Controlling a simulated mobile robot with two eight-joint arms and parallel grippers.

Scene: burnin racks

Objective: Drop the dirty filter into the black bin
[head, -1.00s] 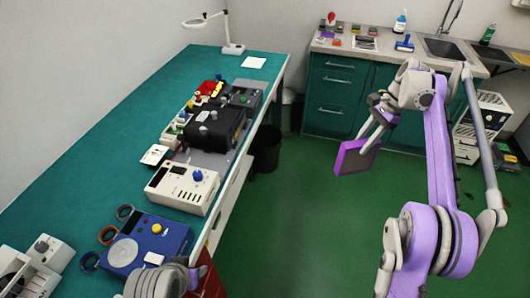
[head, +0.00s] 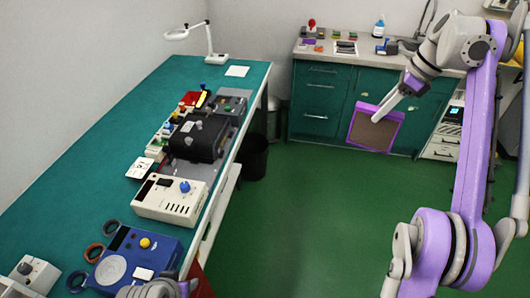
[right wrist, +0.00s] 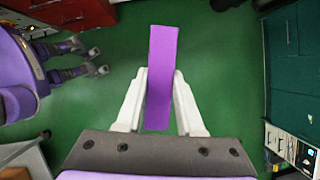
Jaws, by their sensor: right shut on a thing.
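The dirty filter (head: 374,132) is a flat square with a purple frame and a brown-grey face. My right gripper (head: 384,110) is shut on its upper edge and holds it in the air over the green floor. In the right wrist view the filter (right wrist: 162,75) shows edge-on as a purple strip between the two pale fingers. The black bin (head: 255,160) stands on the floor beside the long bench, left of and apart from the filter. My left gripper (right wrist: 90,62) shows small in the right wrist view; its opening is unclear.
A long green-topped bench (head: 92,135) with instruments, tools and a lamp (head: 212,45) runs along the left. Green cabinets (head: 318,100) with a counter stand behind the filter. A white rack (head: 447,135) is at the right. The middle floor is clear.

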